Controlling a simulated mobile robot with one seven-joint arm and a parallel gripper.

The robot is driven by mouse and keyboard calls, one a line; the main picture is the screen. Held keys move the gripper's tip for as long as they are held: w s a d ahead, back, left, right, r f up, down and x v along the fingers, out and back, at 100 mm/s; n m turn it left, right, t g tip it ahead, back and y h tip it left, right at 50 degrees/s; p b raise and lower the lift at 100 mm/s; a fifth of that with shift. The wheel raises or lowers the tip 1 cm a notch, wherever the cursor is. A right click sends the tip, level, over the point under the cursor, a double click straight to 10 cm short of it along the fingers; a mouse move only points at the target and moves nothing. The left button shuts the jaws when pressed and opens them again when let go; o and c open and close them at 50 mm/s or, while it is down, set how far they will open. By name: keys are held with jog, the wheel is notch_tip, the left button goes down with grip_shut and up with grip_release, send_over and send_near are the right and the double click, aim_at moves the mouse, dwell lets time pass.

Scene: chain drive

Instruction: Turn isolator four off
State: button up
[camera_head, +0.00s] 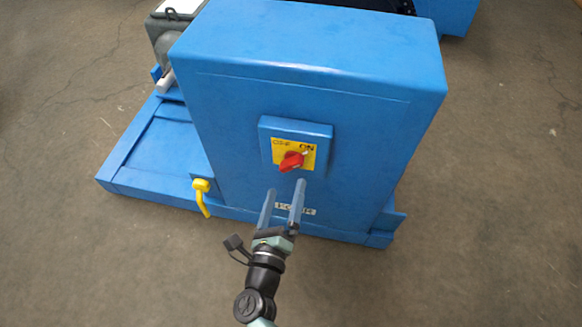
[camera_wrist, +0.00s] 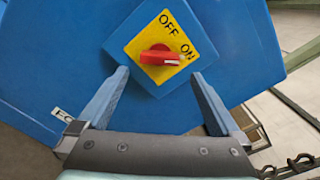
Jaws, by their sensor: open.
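The isolator's red rotary knob (camera_head: 291,162) sits on a yellow plate (camera_head: 309,159) on the front of a blue housing (camera_head: 270,88). The plate reads OFF at left and ON at right. In the wrist view the knob (camera_wrist: 160,56) has its white mark toward ON. My gripper (camera_head: 285,188) is open, with its two blue fingers pointing at the housing just below the knob. In the wrist view my gripper (camera_wrist: 159,74) has one finger on each side of the plate's lower part. The fingers appear apart from the knob; the exact gap is unclear.
A small label (camera_head: 295,209) lies under the switch, partly behind a finger; its text is unreadable. A yellow bent handle (camera_head: 202,196) sticks out at the housing's lower left. A blue base (camera_head: 150,150) extends left. The concrete floor (camera_head: 500,200) at right is clear.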

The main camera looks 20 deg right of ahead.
aim_at(290, 169)
jog(key=b+x, duration=0.1)
jog(key=x, duration=0.6)
jog(key=shift+w, duration=0.15)
jog(key=c, duration=1.2)
